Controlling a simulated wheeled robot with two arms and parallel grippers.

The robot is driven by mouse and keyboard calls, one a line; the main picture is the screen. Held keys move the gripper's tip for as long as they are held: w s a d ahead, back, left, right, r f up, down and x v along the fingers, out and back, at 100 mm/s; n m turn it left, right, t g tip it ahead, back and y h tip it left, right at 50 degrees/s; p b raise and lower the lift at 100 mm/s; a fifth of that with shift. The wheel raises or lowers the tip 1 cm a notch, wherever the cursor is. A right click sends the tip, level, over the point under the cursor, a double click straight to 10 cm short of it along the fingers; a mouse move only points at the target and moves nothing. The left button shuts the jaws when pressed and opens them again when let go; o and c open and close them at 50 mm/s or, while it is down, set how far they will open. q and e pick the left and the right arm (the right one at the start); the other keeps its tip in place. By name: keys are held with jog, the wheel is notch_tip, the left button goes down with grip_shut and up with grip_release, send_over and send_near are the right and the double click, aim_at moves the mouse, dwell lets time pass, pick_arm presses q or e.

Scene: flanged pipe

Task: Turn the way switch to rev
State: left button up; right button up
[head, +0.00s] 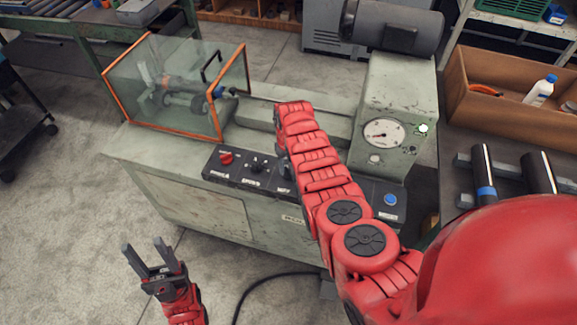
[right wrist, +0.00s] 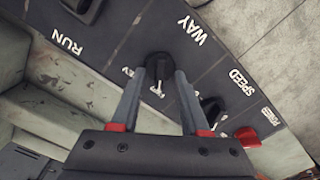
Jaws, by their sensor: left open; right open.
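The way switch (right wrist: 158,66) is a black rotary knob on the dark control panel, near the printed word WAY, in the right wrist view. Its white pointer mark faces the bottom of that picture. A partly hidden label beside it ends in V. My right gripper (right wrist: 160,78) is open, with its fingertips on either side of the knob; contact cannot be told. In the head view my right arm covers the way switch. My left gripper (head: 152,254) is open and empty, low at the left over the floor.
The speed knob (right wrist: 212,108) sits close to one right finger, with the red power knob (right wrist: 247,138) beyond. A clear guard box (head: 180,95) and a gauge (head: 384,134) stand on the machine.

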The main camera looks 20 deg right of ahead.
grip_shut()
jog(key=shift+m, duration=0.3)
jog(key=m, duration=0.3)
jog(key=shift+m, duration=0.3)
jog(key=m, duration=0.4)
jog(key=shift+d+m+b, duration=0.1)
jog(key=shift+m+b, duration=0.2)
jog(key=shift+b, duration=0.05)
jog(key=m+b, duration=0.1)
jog(key=m, duration=0.2)
jog(key=shift+m, duration=0.4)
jog(key=shift+r+m+b, duration=0.1)
jog(key=shift+m+b, duration=0.35)
jog(key=shift+m, duration=0.15)
jog(key=shift+d, duration=0.1)
